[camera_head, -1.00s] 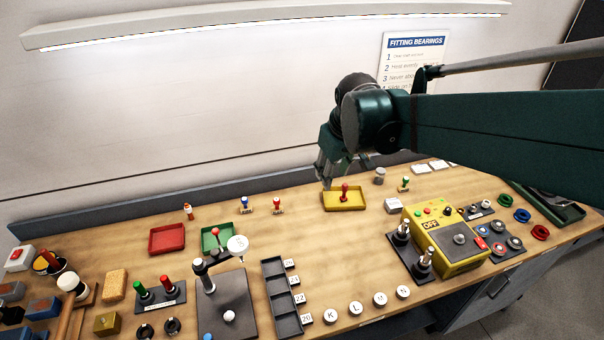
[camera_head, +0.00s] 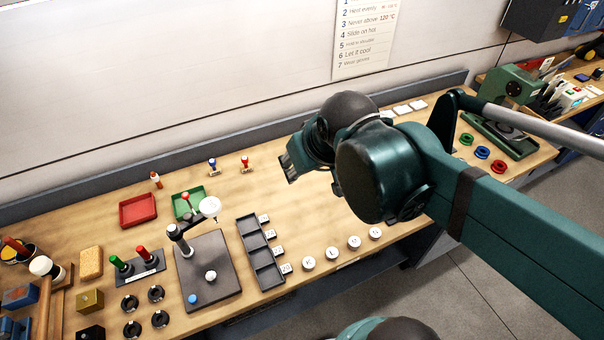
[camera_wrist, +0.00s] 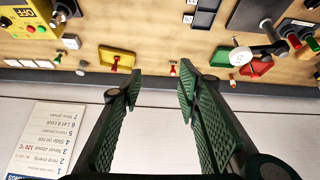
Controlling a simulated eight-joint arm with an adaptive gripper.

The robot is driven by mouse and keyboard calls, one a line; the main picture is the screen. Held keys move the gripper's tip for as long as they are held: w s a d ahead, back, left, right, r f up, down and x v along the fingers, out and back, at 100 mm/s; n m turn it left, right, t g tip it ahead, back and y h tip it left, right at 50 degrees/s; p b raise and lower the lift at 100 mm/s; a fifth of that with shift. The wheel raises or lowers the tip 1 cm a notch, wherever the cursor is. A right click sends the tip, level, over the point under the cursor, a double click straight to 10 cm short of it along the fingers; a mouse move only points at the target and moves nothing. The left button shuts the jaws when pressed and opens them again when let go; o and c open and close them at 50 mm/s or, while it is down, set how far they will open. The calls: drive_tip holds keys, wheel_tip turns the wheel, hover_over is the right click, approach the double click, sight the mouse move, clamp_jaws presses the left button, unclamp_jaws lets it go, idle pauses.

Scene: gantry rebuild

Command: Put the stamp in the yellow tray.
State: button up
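In the wrist view, the yellow tray (camera_wrist: 103,52) lies on the bench with a red-handled stamp (camera_wrist: 115,64) standing in it. My gripper (camera_wrist: 158,88) is open and empty, its two fingers apart with bare wall and bench between them. Another red-handled stamp (camera_wrist: 173,69) shows beyond the fingertips, outside the tray. In the head view, my gripper (camera_head: 288,168) is raised above the bench, and my arm hides the yellow tray. A blue-handled stamp (camera_head: 213,165) and the red-handled stamp (camera_head: 245,164) stand behind the green tray.
The green tray (camera_head: 203,203) and red tray (camera_head: 139,211) lie to the left. A black plate with a lever (camera_head: 215,262) and a slotted black rack (camera_head: 262,255) are nearer the front. A yellow control box (camera_wrist: 28,18) stands beyond the yellow tray.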

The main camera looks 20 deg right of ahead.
drive_tip(key=shift+s+a+f+t, duration=0.15)
drive_tip(key=shift+s+a+f, duration=0.1)
drive_tip(key=shift+s, duration=0.35)
drive_tip(key=shift+s+a+f+t, duration=0.15)
drive_tip(key=shift+s+f, duration=0.05)
drive_tip(key=shift+s, duration=0.4)
